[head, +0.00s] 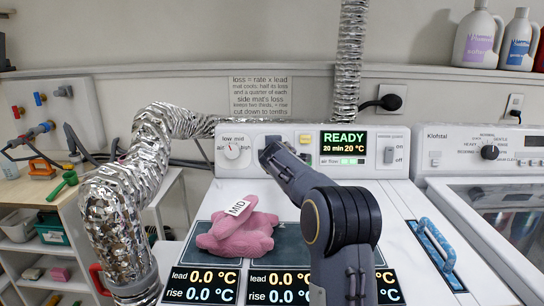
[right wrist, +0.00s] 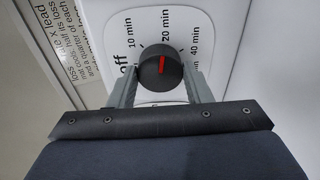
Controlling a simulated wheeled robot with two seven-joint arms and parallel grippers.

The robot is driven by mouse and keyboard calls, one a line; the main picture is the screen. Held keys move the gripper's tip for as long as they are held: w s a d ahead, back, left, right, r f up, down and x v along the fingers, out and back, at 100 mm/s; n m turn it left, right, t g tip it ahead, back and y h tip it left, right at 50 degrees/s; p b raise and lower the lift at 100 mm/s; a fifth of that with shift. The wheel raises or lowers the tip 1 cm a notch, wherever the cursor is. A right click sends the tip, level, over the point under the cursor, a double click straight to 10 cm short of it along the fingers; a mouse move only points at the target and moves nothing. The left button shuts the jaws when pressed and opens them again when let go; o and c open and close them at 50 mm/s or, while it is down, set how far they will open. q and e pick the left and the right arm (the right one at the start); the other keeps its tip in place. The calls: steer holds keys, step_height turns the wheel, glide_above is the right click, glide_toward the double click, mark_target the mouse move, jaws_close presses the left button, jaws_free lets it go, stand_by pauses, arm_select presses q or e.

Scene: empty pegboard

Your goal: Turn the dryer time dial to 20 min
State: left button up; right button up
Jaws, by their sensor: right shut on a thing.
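The time dial (right wrist: 160,74) is a black round knob with a red mark, on a white plate lettered off, 10 min, 20 min and 40 min. In the right wrist view the red mark points up at the 20 min label (right wrist: 168,24). My right gripper (right wrist: 161,82) is shut on the dial, one finger on each side. In the head view my right gripper (head: 268,150) is at the dryer panel and hides the dial. The dryer display (head: 343,147) reads READY, 20 min, 20 °C. My left gripper is not in view.
A white low/mid/high knob (head: 232,152) sits left of my gripper. A silver duct (head: 118,205) bends along the left. An on/off switch (head: 391,148) and blue handle (head: 433,243) are at right.

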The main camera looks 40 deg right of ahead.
stand_by(0.4)
steer(key=o, duration=1)
steer(key=shift+s, duration=0.1)
steer(key=b+v, duration=0.3)
steer(key=v, duration=0.4)
steer(key=shift+s+a+r, duration=0.1)
steer(key=shift+s+a, duration=0.1)
steer(key=shift+s, duration=0.05)
